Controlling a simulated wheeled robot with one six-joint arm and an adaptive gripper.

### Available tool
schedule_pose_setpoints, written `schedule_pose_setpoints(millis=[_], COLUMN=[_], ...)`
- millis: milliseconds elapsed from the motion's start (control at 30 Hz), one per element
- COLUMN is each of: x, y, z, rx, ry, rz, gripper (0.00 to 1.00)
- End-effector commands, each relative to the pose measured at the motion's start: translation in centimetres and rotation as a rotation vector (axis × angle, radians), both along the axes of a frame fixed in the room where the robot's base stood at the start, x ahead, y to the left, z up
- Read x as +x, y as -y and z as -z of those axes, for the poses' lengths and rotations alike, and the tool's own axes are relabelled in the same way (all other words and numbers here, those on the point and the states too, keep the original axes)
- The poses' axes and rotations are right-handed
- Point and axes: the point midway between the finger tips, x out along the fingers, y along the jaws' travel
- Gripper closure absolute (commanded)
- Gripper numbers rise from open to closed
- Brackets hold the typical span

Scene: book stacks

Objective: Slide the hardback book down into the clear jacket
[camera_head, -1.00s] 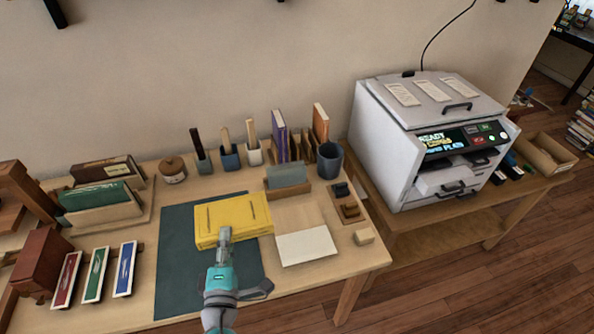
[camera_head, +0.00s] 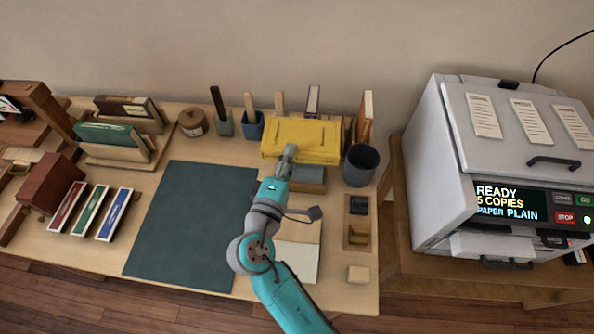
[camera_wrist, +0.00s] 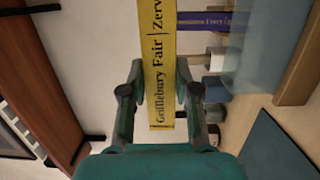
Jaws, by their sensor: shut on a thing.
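The yellow hardback book (camera_head: 302,138) is held up over the back right of the table. My gripper (camera_head: 290,150) is shut on its spine. In the wrist view the lettered spine (camera_wrist: 158,60) sits between my two fingers (camera_wrist: 158,95). The clear jacket (camera_head: 311,172) looks like a greyish pane standing in a wooden block, just below the book in the head view. It also shows in the wrist view as a see-through bluish pane (camera_wrist: 258,45), to the right of the spine and apart from it. The book partly hides what stands behind it.
A dark cup (camera_head: 360,166) and an orange book (camera_head: 365,117) stand close to the book's right. Pots with tools (camera_head: 223,122) stand to its left. The dark green mat (camera_head: 195,225) is bare. The white printer (camera_head: 455,160) stands at the right.

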Motion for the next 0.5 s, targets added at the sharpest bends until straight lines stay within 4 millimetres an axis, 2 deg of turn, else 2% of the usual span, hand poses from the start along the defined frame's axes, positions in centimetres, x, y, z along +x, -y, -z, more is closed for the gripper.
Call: schedule_pose_setpoints(millis=[100, 267, 500], x=[0.0, 0.0, 0.0], y=[0.0, 0.0, 0.0], z=[1.7, 2.9, 5.8], rx=[-0.003, 0.000, -0.003], ry=[0.000, 0.002, 0.001], rz=[0.000, 0.000, 0.000], gripper=[1.00, 1.00, 1.00])
